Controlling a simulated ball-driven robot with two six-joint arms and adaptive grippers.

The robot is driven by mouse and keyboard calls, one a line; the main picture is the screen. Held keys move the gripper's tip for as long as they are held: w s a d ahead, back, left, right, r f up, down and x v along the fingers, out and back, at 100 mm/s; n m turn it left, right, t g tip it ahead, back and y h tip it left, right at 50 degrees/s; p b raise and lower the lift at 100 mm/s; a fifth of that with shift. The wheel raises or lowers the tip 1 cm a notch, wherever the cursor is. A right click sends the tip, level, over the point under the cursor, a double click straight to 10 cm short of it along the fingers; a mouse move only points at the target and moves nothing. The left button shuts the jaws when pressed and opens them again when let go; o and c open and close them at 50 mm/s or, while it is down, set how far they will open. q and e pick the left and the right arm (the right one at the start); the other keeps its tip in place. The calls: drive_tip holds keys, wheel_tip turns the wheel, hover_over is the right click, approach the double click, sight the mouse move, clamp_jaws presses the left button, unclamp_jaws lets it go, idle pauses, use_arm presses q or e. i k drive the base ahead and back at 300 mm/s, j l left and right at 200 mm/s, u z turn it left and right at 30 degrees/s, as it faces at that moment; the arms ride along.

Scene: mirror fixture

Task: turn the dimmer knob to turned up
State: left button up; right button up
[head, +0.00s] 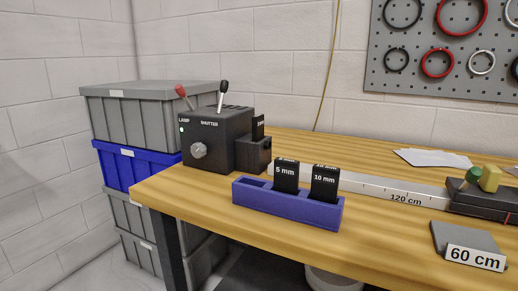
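The dimmer knob (199,150) is a small grey round knob on the front face of a black lamp box (226,130) at the left end of the wooden table. The box is lettered LAMP and SHUTTER. A red-tipped lever (181,91) and a black-tipped lever (223,87) stand up from its top. A small light (182,129) shows below the LAMP label. The knob's exact angle is too small to tell. Neither of my grippers is in the head view.
A blue holder (288,204) with black 5 mm and 10 mm plates stands in front of the box. A white scale rail (385,190) runs right. A grey 60 cm block (466,242) sits at the right. Stacked crates (150,120) stand left of the wooden table (178,198).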

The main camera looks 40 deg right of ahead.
sight(199, 150)
drive_tip(key=i+j+z, duration=0.2)
drive_tip(key=z, duration=0.25)
drive_tip(key=i+j+z, duration=0.3)
drive_tip(key=z, duration=0.2)
drive_tip(key=i+j+z, duration=0.15)
drive_tip(key=j+z, duration=0.3)
drive_tip(key=l, duration=0.1)
